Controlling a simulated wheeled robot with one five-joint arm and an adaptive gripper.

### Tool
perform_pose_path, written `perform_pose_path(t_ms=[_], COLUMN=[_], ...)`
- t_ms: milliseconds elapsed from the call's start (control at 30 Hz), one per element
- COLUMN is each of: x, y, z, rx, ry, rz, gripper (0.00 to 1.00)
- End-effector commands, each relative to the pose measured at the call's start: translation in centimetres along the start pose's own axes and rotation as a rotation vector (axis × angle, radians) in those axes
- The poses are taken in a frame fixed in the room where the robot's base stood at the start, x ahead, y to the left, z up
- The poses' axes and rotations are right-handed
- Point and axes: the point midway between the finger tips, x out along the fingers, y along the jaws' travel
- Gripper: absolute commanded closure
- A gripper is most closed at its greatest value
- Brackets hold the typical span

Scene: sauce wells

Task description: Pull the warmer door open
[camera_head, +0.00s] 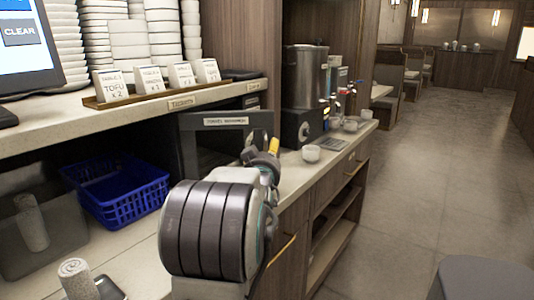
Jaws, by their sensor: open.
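The warmer (226,121) is a dark box with a white label on its front, on the counter below the ticket shelf. Its left side shows a dark area where I cannot tell door from opening. My arm's large grey, banded link stands in front and hides the warmer's lower part. My gripper (262,153) is small and partly hidden beyond that link, at the warmer's right front side. It is open, and a yellow piece shows at its tip. I cannot tell whether it touches the door. No door handle shows clearly.
A blue basket (125,196) and a rolled towel (77,279) on a dark tray lie on the counter at left. Ticket cards stand on the shelf above.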

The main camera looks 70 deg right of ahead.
Motion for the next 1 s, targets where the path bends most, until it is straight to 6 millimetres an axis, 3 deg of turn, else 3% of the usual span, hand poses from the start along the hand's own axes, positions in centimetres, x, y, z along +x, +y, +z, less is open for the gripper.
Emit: perform_pose_path(t_ms=[367,900,1000], x=[0.31,0.29,0.29], y=[0.00,0.00,0.00], z=[-0.02,-0.02,-0.02], rx=[0.000,0.000,0.000], ry=[0.001,0.001,0.001], rz=[0.000,0.000,0.000], gripper=[0.52,1.00,1.00])
